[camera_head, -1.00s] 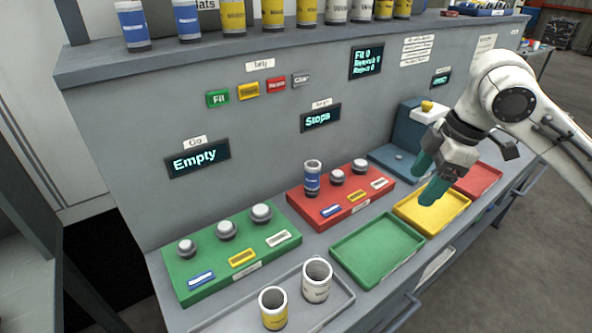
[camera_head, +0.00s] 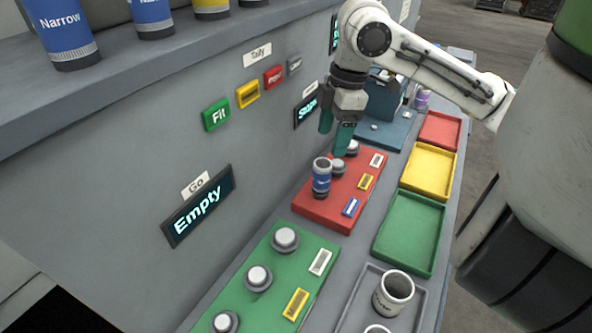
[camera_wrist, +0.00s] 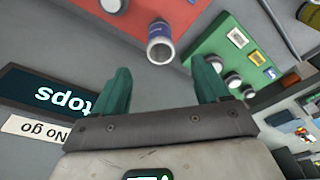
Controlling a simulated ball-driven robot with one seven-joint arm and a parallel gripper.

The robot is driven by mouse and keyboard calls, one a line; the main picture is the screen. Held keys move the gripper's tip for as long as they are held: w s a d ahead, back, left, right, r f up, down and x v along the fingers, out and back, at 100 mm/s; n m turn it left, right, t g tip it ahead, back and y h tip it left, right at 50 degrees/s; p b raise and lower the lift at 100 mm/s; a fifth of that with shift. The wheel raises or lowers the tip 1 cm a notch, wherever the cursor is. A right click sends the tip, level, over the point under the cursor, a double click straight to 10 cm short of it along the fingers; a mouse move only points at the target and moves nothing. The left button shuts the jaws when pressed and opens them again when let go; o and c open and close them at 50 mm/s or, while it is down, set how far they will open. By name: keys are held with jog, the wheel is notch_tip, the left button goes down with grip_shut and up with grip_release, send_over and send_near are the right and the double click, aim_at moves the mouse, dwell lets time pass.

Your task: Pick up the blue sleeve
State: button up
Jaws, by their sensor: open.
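A blue sleeve with a white band (camera_head: 321,178) stands upright on the near post of the red block (camera_head: 328,212). In the wrist view the blue sleeve (camera_wrist: 159,27) shows beyond and between my fingertips, its open end facing the camera. My gripper (camera_head: 335,134) is open and empty, with teal fingers pointing down. It hangs above the red block's farther posts, a little past the sleeve and apart from it. Both fingers also show in the wrist view (camera_wrist: 162,84). More blue sleeves (camera_head: 62,28) stand on the upper shelf at the left.
The green block (camera_head: 285,270) with bare posts lies nearer. Green (camera_head: 410,232), yellow (camera_head: 428,168) and red (camera_head: 440,130) trays line the right. White sleeves (camera_head: 393,292) stand in a grey tray at the front. The grey panel rises close on the left, with an "Empty" display (camera_head: 198,207).

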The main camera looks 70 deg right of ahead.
aim_at(321, 172)
jog(key=f, duration=0.2)
jog(key=w+f, duration=0.1)
jog(key=f, duration=0.2)
jog(key=shift+a, duration=0.2)
jog(key=shift+w+a+f, duration=0.15)
jog(key=shift+a+f, duration=0.05)
jog(key=shift+f, duration=1.2)
jog(key=shift+w+a+f, duration=0.15)
jog(key=shift+f, duration=1.25)
jog(key=shift+c, duration=0.3)
grip_shut()
jog(key=shift+r, duration=0.1)
